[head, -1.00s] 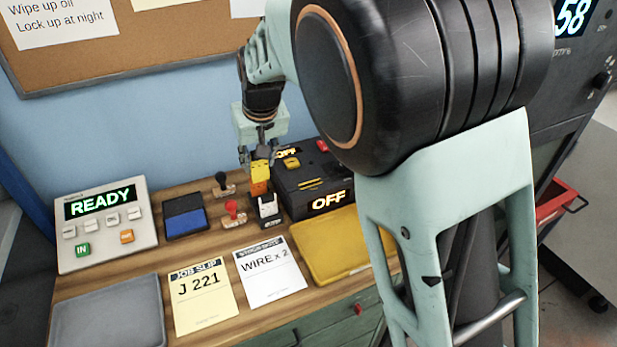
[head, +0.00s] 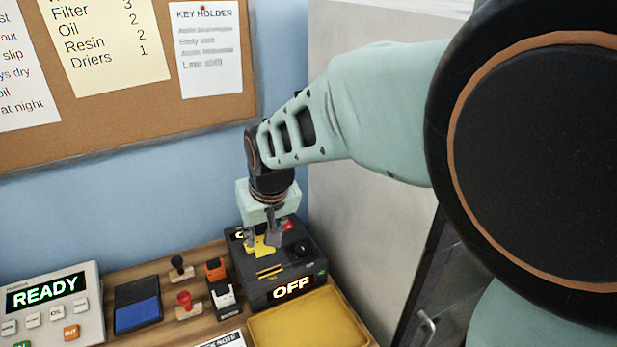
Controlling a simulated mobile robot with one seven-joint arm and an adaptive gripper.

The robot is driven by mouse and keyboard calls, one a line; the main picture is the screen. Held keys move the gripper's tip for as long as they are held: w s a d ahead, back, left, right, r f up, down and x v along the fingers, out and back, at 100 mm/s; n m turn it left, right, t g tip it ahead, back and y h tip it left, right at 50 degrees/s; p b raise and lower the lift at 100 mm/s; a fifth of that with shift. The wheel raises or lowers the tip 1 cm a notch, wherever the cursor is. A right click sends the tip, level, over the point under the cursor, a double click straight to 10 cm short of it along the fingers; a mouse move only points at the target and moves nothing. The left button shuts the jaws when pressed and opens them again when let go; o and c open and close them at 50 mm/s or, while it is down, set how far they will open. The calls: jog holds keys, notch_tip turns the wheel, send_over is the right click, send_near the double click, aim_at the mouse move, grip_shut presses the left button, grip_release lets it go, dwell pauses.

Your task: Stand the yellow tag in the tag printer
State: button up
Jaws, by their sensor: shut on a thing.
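My gripper (head: 261,240) points down over the top of a black box (head: 258,294) with a lit OFF sign, which looks like the tag printer. It is shut on the yellow tag (head: 261,244), which shows low between the fingers. The tag is small and partly hidden by the fingers. More yellow shows on the box top just below, and I cannot tell where the tag ends or whether it touches the box.
Left of the box stand an orange block (head: 215,269), a black-and-white holder (head: 223,296) and red (head: 185,301) and black (head: 178,264) stamps. A blue ink pad (head: 137,312) and READY panel (head: 50,290) lie further left. A yellow tray (head: 312,322) lies in front; a grey cabinet (head: 365,190) stands right.

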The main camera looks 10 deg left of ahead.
aim_at(267, 250)
jog(key=shift+d, duration=0.25)
jog(key=shift+f+b, duration=1.8)
jog(key=shift+f, duration=0.7)
jog(key=shift+f+b, duration=1.6)
jog(key=shift+f, duration=0.2)
jog(key=o, duration=1)
jog(key=shift+o, duration=0.2)
